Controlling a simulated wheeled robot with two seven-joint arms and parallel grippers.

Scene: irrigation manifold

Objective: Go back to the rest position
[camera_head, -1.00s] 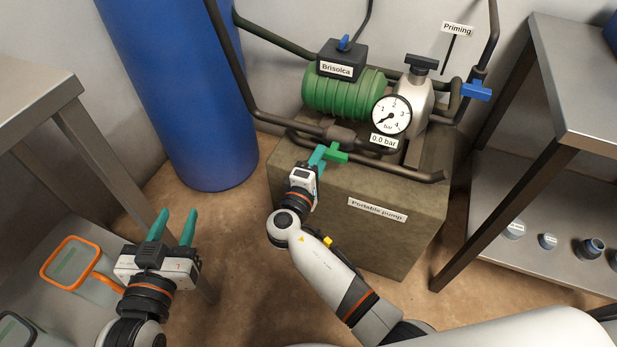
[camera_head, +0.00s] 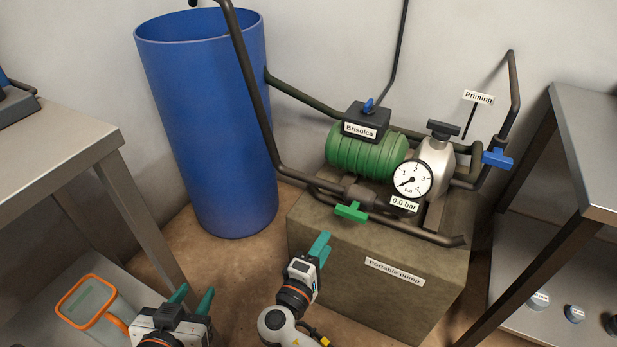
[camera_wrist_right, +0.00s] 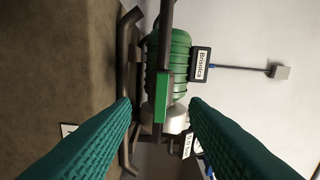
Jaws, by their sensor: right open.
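My left gripper (camera_head: 191,299) is low at the left in the head view, its two green fingers apart with nothing between them. My right gripper (camera_head: 318,246) is in front of the pump's stone block, below the green valve handle (camera_head: 351,211) and apart from it. In the right wrist view its fingers (camera_wrist_right: 160,120) are spread wide. The green handle (camera_wrist_right: 162,97) shows beyond them, in the gap, not gripped.
The portable pump (camera_head: 366,151) with its gauge (camera_head: 411,179) reading 0.0 bar stands on a stone block (camera_head: 340,245). A blue barrel (camera_head: 215,130) stands behind at left. Metal tables flank both sides. An orange-rimmed container (camera_head: 86,300) sits on the left lower shelf.

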